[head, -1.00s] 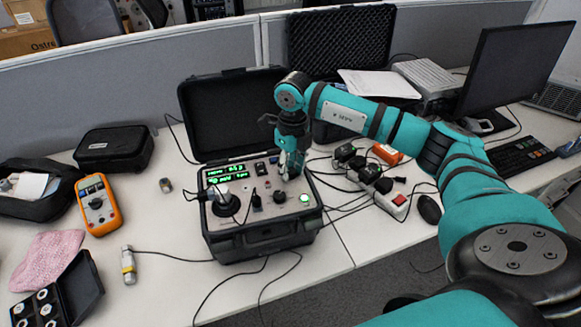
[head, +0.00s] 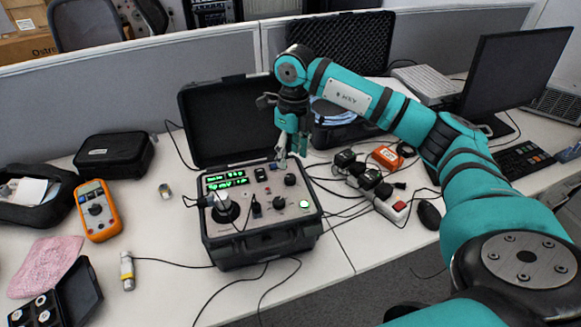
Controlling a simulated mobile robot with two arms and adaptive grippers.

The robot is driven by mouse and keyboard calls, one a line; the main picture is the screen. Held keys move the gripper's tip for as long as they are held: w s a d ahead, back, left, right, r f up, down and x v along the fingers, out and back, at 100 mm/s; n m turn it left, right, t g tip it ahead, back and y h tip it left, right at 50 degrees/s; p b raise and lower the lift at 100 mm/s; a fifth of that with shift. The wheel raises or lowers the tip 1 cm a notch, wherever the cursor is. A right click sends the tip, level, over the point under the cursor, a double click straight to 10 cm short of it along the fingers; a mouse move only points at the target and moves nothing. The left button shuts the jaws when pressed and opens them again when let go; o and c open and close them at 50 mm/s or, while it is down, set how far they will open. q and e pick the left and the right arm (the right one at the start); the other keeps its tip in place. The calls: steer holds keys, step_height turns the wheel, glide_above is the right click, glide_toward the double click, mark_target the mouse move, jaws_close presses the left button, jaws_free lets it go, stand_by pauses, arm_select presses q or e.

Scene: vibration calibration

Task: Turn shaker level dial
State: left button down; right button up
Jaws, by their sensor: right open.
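The shaker unit (head: 262,238) is an open black case with a grey panel, standing on the desk. Its green-lit display (head: 226,181) is at the panel's upper left. A black knob (head: 279,195), likely the level dial, sits right of the panel's middle, and another black knob (head: 290,179) is above it to the right. A round black mount with a sensor (head: 224,208) is at the left. My right gripper (head: 291,156) points down, open and empty, above the panel's upper right, apart from the knobs. My left gripper is out of view.
The case's raised lid (head: 228,118) stands behind the panel, close to my right gripper. A power strip (head: 390,203) with plugs and cables lies to the right. An orange multimeter (head: 97,210) and a small sensor (head: 127,270) lie to the left.

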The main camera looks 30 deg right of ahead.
mark_target(292, 175)
step_height(292, 175, up, 5)
steer(key=shift+d+r, duration=0.15)
stand_by(0.6)
